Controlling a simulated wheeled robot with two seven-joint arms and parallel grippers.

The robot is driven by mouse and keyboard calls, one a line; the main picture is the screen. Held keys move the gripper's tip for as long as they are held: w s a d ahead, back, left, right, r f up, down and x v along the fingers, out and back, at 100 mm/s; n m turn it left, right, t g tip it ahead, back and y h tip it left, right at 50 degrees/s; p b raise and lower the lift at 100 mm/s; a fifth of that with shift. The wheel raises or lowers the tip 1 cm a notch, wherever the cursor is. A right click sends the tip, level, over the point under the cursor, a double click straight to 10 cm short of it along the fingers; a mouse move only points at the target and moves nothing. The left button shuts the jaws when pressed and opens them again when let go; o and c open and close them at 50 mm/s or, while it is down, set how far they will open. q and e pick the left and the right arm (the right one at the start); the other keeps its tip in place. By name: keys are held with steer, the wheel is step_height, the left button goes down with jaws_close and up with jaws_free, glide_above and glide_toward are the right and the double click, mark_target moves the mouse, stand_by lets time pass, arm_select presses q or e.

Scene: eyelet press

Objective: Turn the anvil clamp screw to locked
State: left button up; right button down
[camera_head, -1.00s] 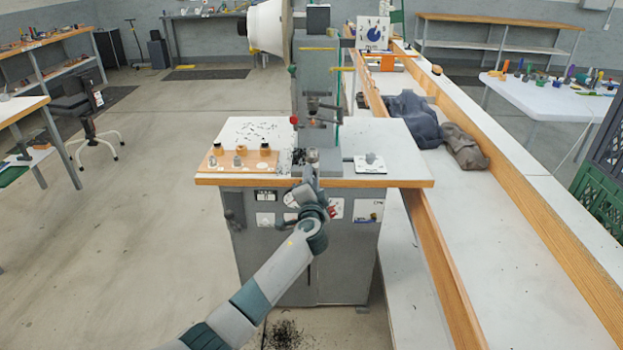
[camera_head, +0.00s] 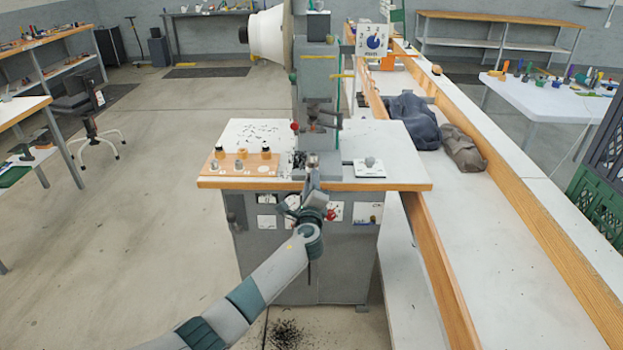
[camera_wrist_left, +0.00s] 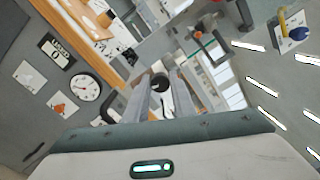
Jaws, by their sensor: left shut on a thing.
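The eyelet press (camera_head: 318,75) stands on the white-topped bench (camera_head: 385,140), a grey column with a red-knobbed part at its left. My left gripper (camera_head: 312,165) reaches up to the front of the press base, at the bench's front edge. In the left wrist view its two grey fingers (camera_wrist_left: 165,95) are shut on a small dark round piece (camera_wrist_left: 160,82), which looks like the clamp screw's head. In the head view the screw is hidden behind the gripper, so I cannot read its locked or unlocked position. My right gripper is not in view.
A wooden block with several small parts (camera_head: 240,164) lies left of the press, and a white plate with a knob (camera_head: 369,168) lies right. The cabinet front below carries a dial and labels, also in the left wrist view (camera_wrist_left: 86,88). Dark cloths (camera_head: 413,120) lie on the conveyor at right.

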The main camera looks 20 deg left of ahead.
arm_select(q)
steer(key=shift+d+m+p, duration=0.1)
steer(key=shift+m+p, duration=4.1)
steer(key=shift+m, duration=3.1)
steer(key=o, duration=1.1)
steer(key=shift+c, duration=0.2)
steer(key=shift+s, duration=0.1)
steer(key=b+v, duration=0.1)
steer(key=v, duration=1.6)
steer(key=shift+r+b, duration=0.3)
steer(key=shift+b, duration=0.05)
